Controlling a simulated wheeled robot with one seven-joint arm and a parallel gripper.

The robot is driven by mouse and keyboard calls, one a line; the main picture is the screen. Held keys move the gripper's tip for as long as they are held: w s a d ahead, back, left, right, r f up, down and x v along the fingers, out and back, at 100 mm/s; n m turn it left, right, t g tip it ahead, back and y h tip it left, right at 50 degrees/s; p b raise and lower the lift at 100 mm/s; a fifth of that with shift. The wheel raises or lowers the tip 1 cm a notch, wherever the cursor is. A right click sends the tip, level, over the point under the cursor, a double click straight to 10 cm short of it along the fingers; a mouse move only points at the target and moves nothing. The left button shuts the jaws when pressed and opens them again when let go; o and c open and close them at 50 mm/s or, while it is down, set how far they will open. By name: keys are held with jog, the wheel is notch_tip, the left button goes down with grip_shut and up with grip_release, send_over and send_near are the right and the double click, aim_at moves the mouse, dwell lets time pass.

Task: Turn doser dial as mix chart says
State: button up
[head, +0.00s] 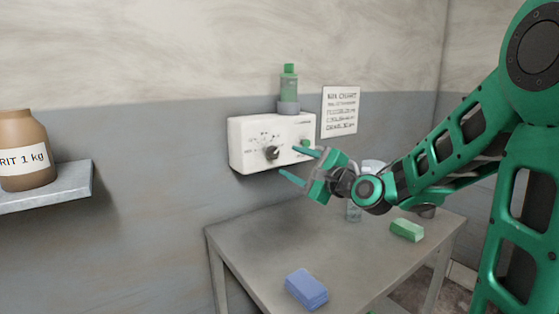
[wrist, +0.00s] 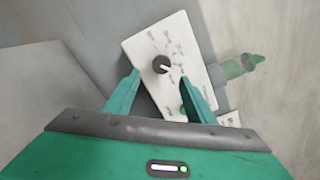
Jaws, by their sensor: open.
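The doser is a white box (head: 245,142) on the wall with a black dial (head: 271,153) low on its front face. Small marks ring the dial but are too small to read. The dial also shows in the wrist view (wrist: 161,64), with a light pointer line on it. A green button (head: 305,143) is at the box's right. The mix chart (head: 340,111) is a white sheet on the wall right of the doser; its lines are too blurred to read. My gripper (head: 288,164) is open and empty in front of the doser. In the wrist view the dial lies beyond and between the fingertips.
A green bottle (head: 289,84) stands upside down on the doser. A grey table (head: 255,240) below holds a blue sponge (head: 307,289), a green block (head: 407,230) and a clear bottle (head: 354,211) partly behind my arm. A shelf (head: 50,191) at left holds a brown jar (head: 24,150).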

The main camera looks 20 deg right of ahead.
aim_at(274, 154)
jog(key=w+a+n, duration=0.1)
jog(key=w+n, duration=0.2)
jog(key=n, duration=0.1)
jog(key=w+a+n, duration=0.1)
jog(key=w+n, duration=0.2)
jog(key=n, duration=0.2)
jog(key=w+a+n, duration=0.1)
jog(key=w+n, duration=0.3)
jog(key=n, duration=0.1)
jog(key=shift+w+a+r, duration=0.1)
jog(key=shift+a, duration=0.1)
dwell(0.3)
jog(key=c, duration=1)
jog(key=shift+n, duration=0.4)
